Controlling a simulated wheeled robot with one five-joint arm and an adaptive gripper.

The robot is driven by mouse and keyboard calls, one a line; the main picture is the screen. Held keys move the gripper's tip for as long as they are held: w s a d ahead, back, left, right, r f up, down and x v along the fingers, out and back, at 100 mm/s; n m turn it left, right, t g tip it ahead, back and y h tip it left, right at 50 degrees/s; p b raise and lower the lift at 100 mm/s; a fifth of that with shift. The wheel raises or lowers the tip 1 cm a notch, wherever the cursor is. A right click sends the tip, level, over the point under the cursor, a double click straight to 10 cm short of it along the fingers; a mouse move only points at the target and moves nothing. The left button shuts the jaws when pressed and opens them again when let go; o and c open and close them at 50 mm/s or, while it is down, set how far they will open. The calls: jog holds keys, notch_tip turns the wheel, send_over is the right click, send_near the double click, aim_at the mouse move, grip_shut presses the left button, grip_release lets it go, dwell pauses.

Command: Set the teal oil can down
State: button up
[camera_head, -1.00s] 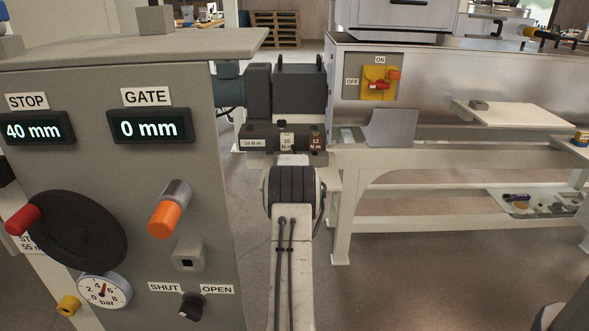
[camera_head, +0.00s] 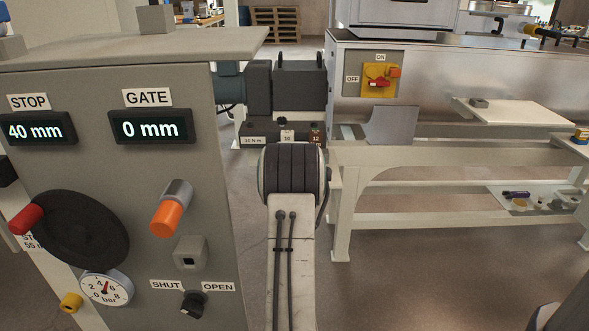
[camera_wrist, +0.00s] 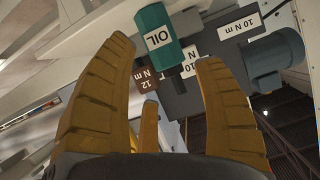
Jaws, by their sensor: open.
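The teal oil can (camera_wrist: 158,36) with a white OIL label shows at the top middle of the wrist view. In the head view the can and my gripper are hidden, with my arm in front of that area.
The grey control cabinet (camera_head: 120,230) stands close at left, with a handwheel (camera_head: 80,230) and an orange-tipped knob (camera_head: 168,212). The labelled dark block (camera_head: 256,134) is partly behind my arm. A steel bench (camera_head: 440,165) with a white board (camera_head: 515,112) is at right.

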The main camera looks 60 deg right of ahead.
jog(key=shift+v, duration=2.35)
jog(key=shift+s, duration=0.1)
